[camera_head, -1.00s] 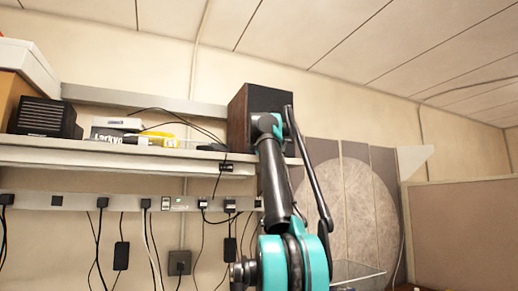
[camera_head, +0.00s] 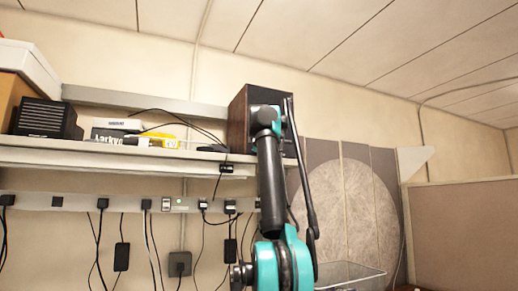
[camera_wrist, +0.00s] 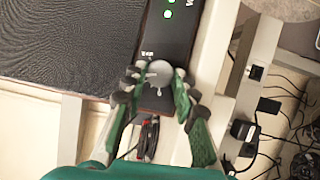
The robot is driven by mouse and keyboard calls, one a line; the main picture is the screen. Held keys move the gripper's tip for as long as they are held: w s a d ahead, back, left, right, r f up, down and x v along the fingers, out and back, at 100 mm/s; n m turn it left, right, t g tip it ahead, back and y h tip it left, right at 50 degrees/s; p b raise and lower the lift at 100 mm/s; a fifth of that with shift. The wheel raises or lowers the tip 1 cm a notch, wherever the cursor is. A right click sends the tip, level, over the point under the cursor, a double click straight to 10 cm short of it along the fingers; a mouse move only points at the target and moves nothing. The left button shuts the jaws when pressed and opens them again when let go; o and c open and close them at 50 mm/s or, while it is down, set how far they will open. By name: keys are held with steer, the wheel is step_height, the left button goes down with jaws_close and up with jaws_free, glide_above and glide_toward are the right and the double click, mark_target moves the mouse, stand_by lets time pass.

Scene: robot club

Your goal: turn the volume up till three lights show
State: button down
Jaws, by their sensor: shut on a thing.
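The speaker is a dark box with a wood side (camera_head: 238,122) on the shelf in the head view, partly hidden by my arm. In the wrist view its black cloth front (camera_wrist: 70,45) fills the upper left, beside a dark control panel (camera_wrist: 165,40). A round grey volume knob (camera_wrist: 159,70) sits low on that panel. My gripper (camera_wrist: 158,82) is shut on the knob, with a finger on either side. Two green lights (camera_wrist: 167,14) show near the top edge of the wrist view. The panel beyond that edge is out of view.
The shelf (camera_head: 120,155) also holds a black vented box (camera_head: 46,118), a small labelled box and a yellow item. Cables and plugs hang from the power strip (camera_head: 80,203) below. A wire basket (camera_head: 350,274) is at the lower right.

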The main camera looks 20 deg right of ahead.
stand_by(0.3)
steer(key=c, duration=1.2)
jaws_free()
steer(key=shift+d, duration=0.1)
steer(key=shift+s, duration=0.1)
steer(key=shift+v, duration=3.9)
